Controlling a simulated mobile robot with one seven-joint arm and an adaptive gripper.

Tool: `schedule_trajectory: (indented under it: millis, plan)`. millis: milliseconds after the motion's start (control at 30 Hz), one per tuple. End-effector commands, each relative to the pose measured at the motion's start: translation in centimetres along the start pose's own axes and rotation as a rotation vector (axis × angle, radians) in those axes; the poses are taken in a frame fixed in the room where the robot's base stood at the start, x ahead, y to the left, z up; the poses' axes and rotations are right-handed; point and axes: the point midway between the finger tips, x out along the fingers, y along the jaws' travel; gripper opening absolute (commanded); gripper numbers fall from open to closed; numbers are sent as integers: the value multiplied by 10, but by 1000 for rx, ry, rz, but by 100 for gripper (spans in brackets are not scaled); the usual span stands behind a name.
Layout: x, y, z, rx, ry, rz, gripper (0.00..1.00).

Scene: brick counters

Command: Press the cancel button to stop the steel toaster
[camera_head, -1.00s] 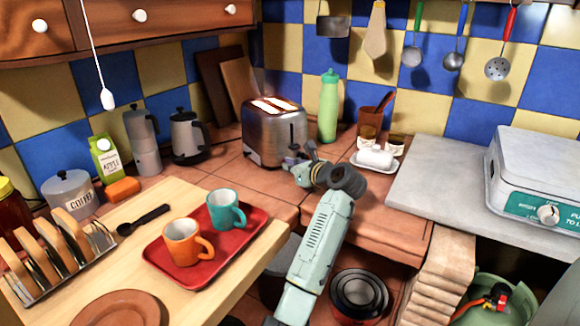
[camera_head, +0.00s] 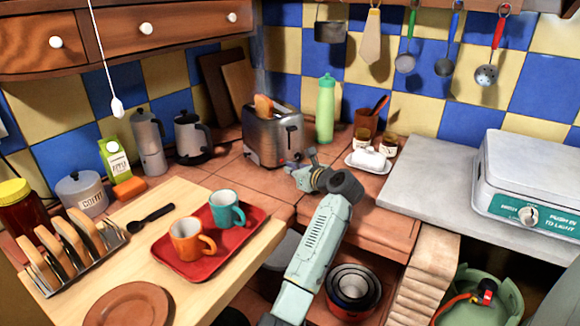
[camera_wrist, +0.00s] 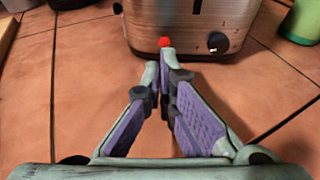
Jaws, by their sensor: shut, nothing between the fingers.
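The steel toaster (camera_head: 268,143) stands on the tiled counter near the back corner. A browned slice of toast (camera_head: 263,105) sticks up from its top, and no glow shows in the slots. In the wrist view the toaster's lower front (camera_wrist: 190,15) shows a red button (camera_wrist: 165,42) and a black knob (camera_wrist: 217,42). My gripper (camera_head: 293,166) is in front of the toaster, low by the counter. Its shut, empty fingertips (camera_wrist: 165,58) are right at the red button in the wrist view; I cannot tell whether they touch it.
A green bottle (camera_head: 326,108) stands right of the toaster, and a white butter dish (camera_head: 367,161) sits further right. A kettle (camera_head: 191,138) and moka pot (camera_head: 149,142) are to the left. A red tray (camera_head: 190,268) with two mugs is nearer. The tiles before the toaster are clear.

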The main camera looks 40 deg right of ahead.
Motion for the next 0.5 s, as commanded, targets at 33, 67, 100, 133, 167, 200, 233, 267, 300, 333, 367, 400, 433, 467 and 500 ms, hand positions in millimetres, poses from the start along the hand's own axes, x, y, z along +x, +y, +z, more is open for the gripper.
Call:
schedule_trajectory:
  millis: [33,67,100,133,167,200,233,267,300,333,367,400,433,467,500]
  plan:
    - [-2,-1,4,2,0,0,0]
    - [-9,-2,-2,0,-3,-3,0]
    - [-20,-2,-3,-2,-3,-5,0]
    - [-28,-2,-4,-1,-3,-5,0]
    - [-36,-3,-3,-1,-4,-6,0]
    - [-45,-3,-3,-1,-4,-6,0]
    - [-52,-2,-3,-1,-3,-5,0]
    - [-58,-2,-2,-1,-3,-5,0]
    - [-66,-3,-2,0,-4,-5,0]
    - [-72,-3,-2,0,-3,-4,0]
    - [-76,-2,-2,0,-3,-4,0]
    - [-82,-2,-1,-1,-3,-4,0]
    - [-86,-2,-1,-1,-3,-3,0]
    - [-89,-2,-1,0,-3,-3,0]
    - [-93,-2,-1,0,-2,-2,0]
